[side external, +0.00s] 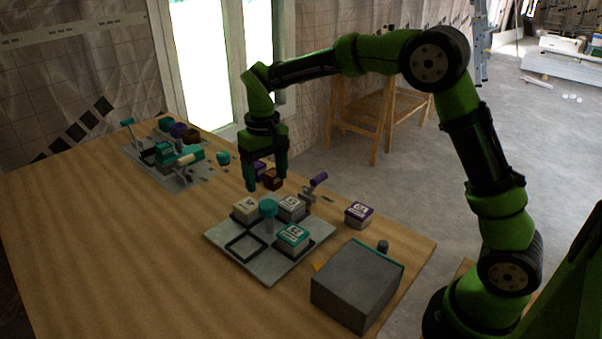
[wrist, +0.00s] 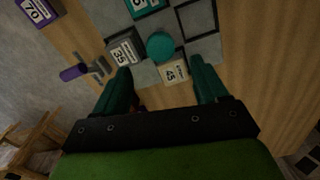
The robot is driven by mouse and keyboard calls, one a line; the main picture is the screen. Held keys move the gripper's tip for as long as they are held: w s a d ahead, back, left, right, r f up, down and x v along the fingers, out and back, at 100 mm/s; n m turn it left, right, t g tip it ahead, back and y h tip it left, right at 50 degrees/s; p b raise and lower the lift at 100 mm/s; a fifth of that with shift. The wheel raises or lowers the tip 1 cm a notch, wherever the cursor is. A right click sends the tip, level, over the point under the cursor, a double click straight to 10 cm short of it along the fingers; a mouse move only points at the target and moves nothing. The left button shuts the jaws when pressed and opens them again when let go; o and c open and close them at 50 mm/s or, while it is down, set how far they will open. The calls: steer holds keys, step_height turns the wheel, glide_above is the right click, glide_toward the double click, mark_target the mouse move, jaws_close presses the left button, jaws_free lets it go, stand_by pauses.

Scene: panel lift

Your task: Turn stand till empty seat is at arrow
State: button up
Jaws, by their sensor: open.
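The stand (side external: 268,269) is a grey square plate with a teal knob (side external: 268,208) at its centre, also in the wrist view (wrist: 160,46). Its empty seat (side external: 246,247), a dark square outline, is at the left; it also shows in the wrist view (wrist: 197,18). A beige block (side external: 246,209), a grey block (side external: 291,207) and a teal-topped block (side external: 293,238) fill the other seats. A small orange arrow (side external: 319,266) lies off the stand's right side, nearest the teal-topped block. My gripper (side external: 266,186) is open and empty, above and behind the beige block.
A grey box (side external: 356,287) stands right of the arrow. A loose purple-topped block (side external: 358,214) and a purple-handled lever (side external: 318,181) are beyond the stand. A grey board with several teal, purple and brown parts (side external: 176,154) is at the far left. The table's front left is clear.

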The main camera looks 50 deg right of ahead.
mark_target(268, 204)
step_height(268, 204, down, 7)
steer(key=shift+f, duration=0.2)
jaws_close()
stand_by(0.5)
